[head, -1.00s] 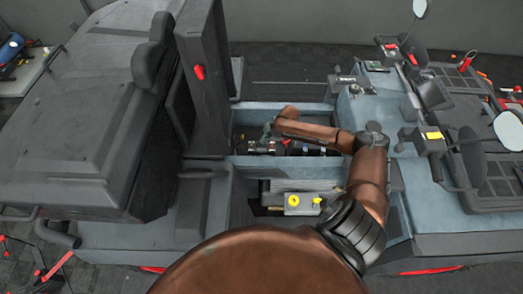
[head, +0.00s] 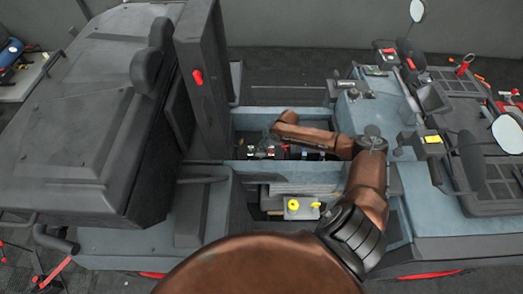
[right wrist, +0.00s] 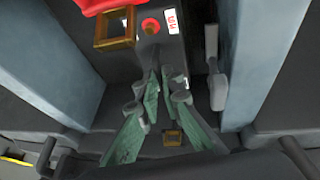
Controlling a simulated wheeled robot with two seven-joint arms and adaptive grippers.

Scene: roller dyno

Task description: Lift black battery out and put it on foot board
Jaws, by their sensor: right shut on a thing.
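The black battery (right wrist: 140,65) fills the middle of the right wrist view, with a red cap and a red-and-white label on top. It sits between blue-grey walls. My right gripper (right wrist: 165,80) is shut on it, its green fingers close together over the top; the exact contact is hard to see. In the head view my right gripper (head: 268,140) reaches down into the rear part of the open bay, partly hidden by my forearm. The foot board is hard to pick out; a dark ribbed plate (head: 503,188) at the right may be it. My left gripper is not in view.
The bay's blue-grey dividing wall (head: 300,168) runs between its two parts. A grey unit with yellow caps (head: 300,206) is in the nearer part. The raised dark cover (head: 85,130) with a post (head: 205,80) stands left; the control console (head: 365,105) stands right.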

